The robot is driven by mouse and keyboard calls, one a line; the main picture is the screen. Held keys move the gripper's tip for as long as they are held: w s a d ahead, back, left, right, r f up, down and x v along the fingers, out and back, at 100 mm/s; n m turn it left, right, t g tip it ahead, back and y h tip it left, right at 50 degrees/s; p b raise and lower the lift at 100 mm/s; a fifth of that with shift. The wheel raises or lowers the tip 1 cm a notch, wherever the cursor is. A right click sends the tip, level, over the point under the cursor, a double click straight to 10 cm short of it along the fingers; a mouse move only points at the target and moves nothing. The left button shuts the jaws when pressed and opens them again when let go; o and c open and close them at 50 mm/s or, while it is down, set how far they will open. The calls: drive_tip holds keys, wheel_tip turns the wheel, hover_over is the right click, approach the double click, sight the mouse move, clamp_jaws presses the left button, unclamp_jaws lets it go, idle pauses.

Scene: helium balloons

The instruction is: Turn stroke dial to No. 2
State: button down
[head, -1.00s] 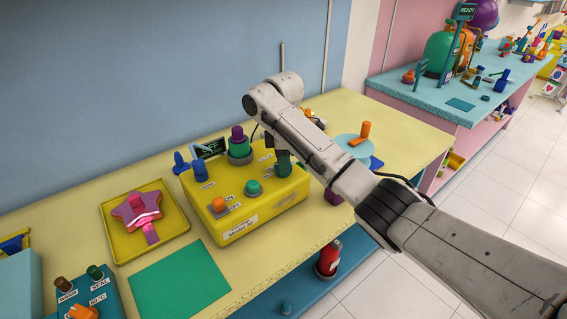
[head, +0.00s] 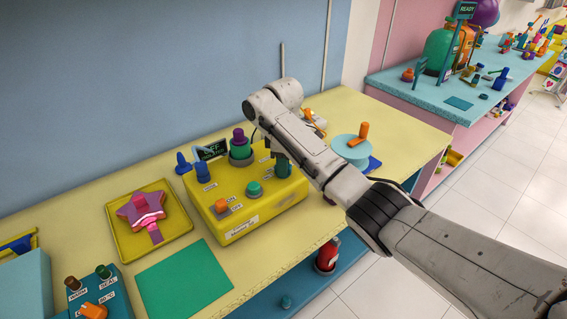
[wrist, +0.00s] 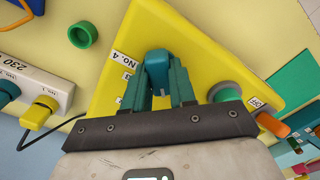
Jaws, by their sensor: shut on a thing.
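The yellow machine box (head: 262,215) stands on the table, with several controls on its top. My gripper (head: 283,168) points down over the box's right end. In the wrist view, my gripper (wrist: 159,76) is shut on the blue-teal stroke dial (wrist: 157,57), one finger on each side. A "No. 4" label (wrist: 117,57) is beside the dial, up and left of it, and part of another label shows below that one. Where the dial points cannot be told clearly, and no No. 2 label can be read. In the head view my arm hides the dial.
A green round button (head: 254,188) and an orange switch (head: 221,206) are on the box. A green-and-purple knob (head: 239,145) stands behind. A yellow tray (head: 182,237) with a pink star is left. A white power strip (wrist: 38,88) with plugs lies beside the box.

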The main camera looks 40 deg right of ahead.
drive_tip(key=shift+r+m+p, duration=0.1)
drive_tip(key=shift+m+p, duration=0.95)
drive_tip(key=shift+m, duration=0.05)
drive_tip(key=shift+m+p, duration=0.3)
drive_tip(key=shift+m, duration=0.4)
drive_tip(key=shift+m+p, duration=0.65)
drive_tip(key=shift+m, duration=0.15)
drive_tip(key=shift+f, duration=0.2)
drive_tip(key=c, duration=0.8)
unclamp_jaws()
drive_tip(key=shift+c, duration=0.2)
drive_tip(key=shift+r, duration=0.1)
